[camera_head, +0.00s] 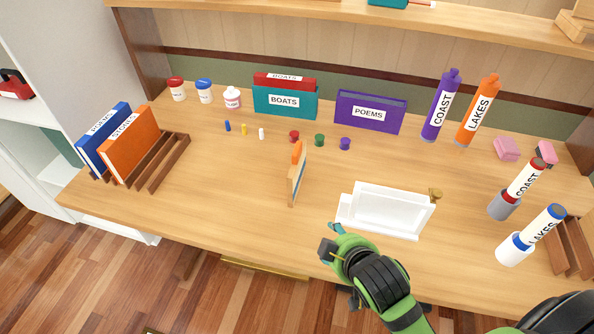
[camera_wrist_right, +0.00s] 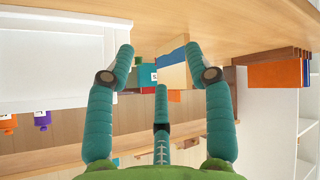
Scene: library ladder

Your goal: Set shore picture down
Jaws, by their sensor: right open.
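A thin upright picture panel (camera_head: 297,178) with an orange top stands nearly edge-on near the middle of the desk. I cannot read its face, so I cannot tell if it is the shore picture. In the right wrist view, a blue and cream panel (camera_wrist_right: 173,73) shows beyond and between the fingertips. My right gripper (camera_head: 330,243) is at the desk's front edge, in front of the panel and apart from it. Its fingers are spread and empty in the right wrist view (camera_wrist_right: 165,65). A white frame-like stand (camera_head: 390,211) is on the desk to its right. My left gripper is not in view.
The desk (camera_head: 230,215) is clear at front left. Orange and blue books (camera_head: 130,145) stand in a wooden rack at left. Teal, red and purple books (camera_head: 368,113), jars and small caps are behind. Labelled bottles (camera_head: 441,105) and tubes (camera_head: 519,188) stand at right.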

